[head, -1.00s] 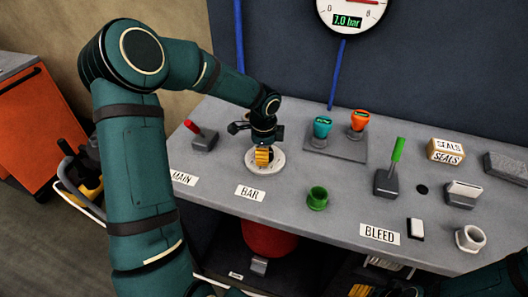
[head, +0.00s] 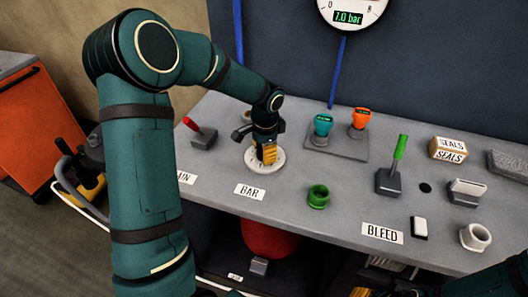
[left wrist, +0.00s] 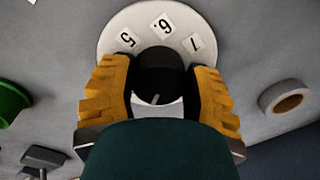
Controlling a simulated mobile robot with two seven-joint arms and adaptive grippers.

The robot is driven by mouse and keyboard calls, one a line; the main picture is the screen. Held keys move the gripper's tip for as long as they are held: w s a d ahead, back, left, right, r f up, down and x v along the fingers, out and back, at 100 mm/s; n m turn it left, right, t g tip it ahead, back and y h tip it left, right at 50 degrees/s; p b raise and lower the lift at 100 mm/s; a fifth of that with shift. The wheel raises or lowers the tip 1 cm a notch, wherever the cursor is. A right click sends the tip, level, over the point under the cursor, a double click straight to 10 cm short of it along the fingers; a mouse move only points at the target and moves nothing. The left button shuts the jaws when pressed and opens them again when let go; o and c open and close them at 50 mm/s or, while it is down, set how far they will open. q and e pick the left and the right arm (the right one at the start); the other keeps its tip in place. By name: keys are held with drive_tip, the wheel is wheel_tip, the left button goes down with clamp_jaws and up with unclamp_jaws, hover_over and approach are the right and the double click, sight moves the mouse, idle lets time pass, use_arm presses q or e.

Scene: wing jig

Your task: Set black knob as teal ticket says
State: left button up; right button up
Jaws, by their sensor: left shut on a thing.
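My left gripper (head: 268,153) points down over a round white dial (head: 253,165) above the BAR label. In the left wrist view its two yellow ribbed fingers (left wrist: 160,95) are shut on the black knob (left wrist: 158,72), one on each side. A pale pointer mark shows on the knob. The dial in that view (left wrist: 112,28) carries number cards that seem to read 5, 6 and 7, upside down.
A red lever (head: 200,133) is left of the dial, a green cup (head: 318,196) right, a green lever (head: 394,168) farther right. The wall gauge (head: 350,12) reads 7.0 bar.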

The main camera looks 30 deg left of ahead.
use_arm(q)
drive_tip(key=n, duration=0.5)
drive_tip(key=shift+s+d+f+n+b, duration=0.1)
drive_tip(key=shift+d+n+b, duration=0.05)
drive_tip(key=shift+n+b, duration=0.2)
drive_tip(key=n, duration=0.3)
drive_tip(key=shift+g, duration=0.3)
drive_tip(key=shift+d+n, duration=0.1)
drive_tip(key=shift+n, duration=1.35)
drive_tip(key=o, duration=1.2)
